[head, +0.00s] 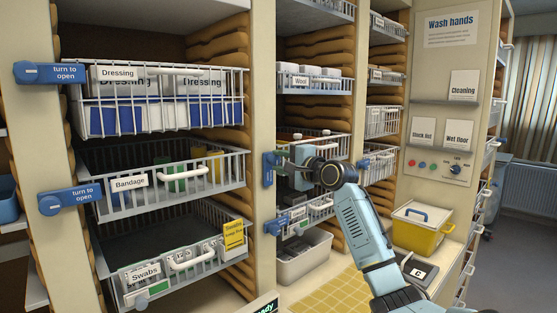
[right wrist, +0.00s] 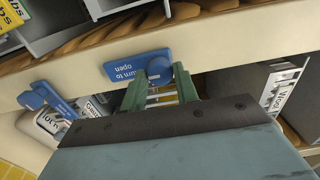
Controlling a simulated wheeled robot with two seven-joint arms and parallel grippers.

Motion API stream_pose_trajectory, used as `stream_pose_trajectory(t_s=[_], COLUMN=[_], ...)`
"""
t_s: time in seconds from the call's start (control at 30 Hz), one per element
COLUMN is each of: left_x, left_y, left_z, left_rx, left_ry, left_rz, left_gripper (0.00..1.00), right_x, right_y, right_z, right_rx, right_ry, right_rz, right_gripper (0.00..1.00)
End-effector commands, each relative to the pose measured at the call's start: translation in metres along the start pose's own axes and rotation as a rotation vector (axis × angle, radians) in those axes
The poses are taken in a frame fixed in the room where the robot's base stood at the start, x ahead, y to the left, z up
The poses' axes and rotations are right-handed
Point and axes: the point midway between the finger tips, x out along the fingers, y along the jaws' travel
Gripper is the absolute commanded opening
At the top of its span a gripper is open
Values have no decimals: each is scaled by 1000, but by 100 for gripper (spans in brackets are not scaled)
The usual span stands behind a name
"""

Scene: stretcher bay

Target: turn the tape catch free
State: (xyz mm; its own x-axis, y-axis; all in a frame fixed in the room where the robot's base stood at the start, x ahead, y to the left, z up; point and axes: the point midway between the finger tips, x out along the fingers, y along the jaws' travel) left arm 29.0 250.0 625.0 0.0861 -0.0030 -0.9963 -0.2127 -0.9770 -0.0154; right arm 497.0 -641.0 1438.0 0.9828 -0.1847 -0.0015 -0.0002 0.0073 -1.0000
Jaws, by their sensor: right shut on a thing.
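My right gripper (head: 296,163) is at the middle basket of the second bay. In the right wrist view its two green fingers (right wrist: 160,92) are closed around the knob end of a blue "turn to open" catch (right wrist: 138,67). This catch (head: 268,170) stands lengthwise along the cream post, clear of the basket front. The label of its basket is hidden by my gripper, so I cannot read whether it says tape. My left gripper is out of view.
A second blue catch (head: 279,223) lies across the post just below. The Wool basket (head: 316,88) is above. A yellow box (head: 421,229) stands on the counter at right.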

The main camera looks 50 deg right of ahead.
Motion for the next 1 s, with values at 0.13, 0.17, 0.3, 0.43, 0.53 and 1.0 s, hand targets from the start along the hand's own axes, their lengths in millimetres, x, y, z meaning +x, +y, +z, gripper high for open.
stream_pose_trajectory(t_s=[0.13, 0.17, 0.3, 0.43, 0.53, 1.0], left_x=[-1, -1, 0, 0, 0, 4], left_y=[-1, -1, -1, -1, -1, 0], left_z=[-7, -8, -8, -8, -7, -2], left_rx=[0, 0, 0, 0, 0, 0], left_ry=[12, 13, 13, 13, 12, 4], left_rz=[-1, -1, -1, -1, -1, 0], left_gripper=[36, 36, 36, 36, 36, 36], right_x=[0, 0, 0, 0, 0, -11], right_y=[-2, -2, -2, -2, -2, 1], right_z=[0, 0, 0, 0, 0, 0], right_rx=[10, 10, 11, 11, 10, 7], right_ry=[1, 1, 0, 0, 0, -1], right_rz=[-7, -7, -8, -8, -7, -4], right_gripper=[0, 0, 0, 34, 47, 52])
